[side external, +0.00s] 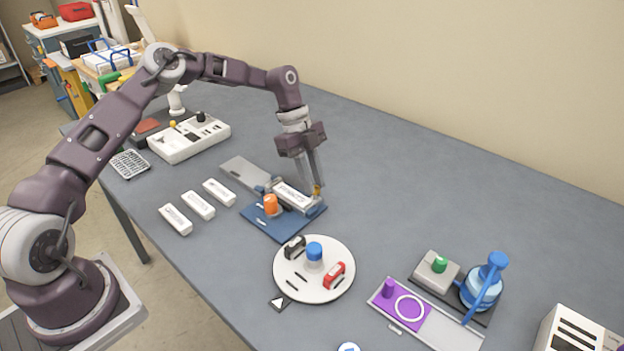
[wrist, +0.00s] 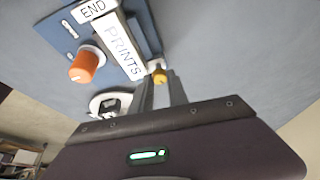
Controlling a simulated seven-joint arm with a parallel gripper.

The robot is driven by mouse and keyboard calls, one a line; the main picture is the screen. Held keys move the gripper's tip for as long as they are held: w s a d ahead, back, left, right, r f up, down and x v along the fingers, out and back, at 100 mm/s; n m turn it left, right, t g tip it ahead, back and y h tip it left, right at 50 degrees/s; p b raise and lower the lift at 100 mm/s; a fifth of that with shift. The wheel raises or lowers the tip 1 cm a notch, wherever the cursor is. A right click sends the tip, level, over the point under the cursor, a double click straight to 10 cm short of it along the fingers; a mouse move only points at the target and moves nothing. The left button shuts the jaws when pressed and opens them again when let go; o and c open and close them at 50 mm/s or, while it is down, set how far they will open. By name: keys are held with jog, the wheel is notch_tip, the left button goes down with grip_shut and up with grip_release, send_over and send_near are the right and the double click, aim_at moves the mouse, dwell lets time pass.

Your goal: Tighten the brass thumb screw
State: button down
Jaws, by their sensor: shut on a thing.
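The brass thumb screw (side external: 317,191) is small and yellow, at the right end of the white block marked PRINTS (side external: 293,196). It also shows in the wrist view (wrist: 160,76), right at the fingertips. My gripper (side external: 315,184) reaches down from above and is shut on the screw; in the wrist view its fingers (wrist: 161,84) meet at it. The block sits on a blue base plate (side external: 262,224) with an orange knob (side external: 270,204), also seen in the wrist view (wrist: 86,66). The fingers partly hide the screw.
A round white plate (side external: 300,285) with a blue knob stands just in front. Three white blocks (side external: 198,205) lie to the left. A purple plate (side external: 400,305) and a blue press (side external: 482,287) stand at the right. The table behind the gripper is clear.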

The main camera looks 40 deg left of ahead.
jog(key=shift+w+m+g, duration=0.15)
jog(key=shift+m+g, duration=0.45)
jog(key=shift+m, duration=0.9)
jog(key=shift+y, duration=0.3)
jog(key=c, duration=1.3)
grip_release()
jog(key=v, duration=0.7)
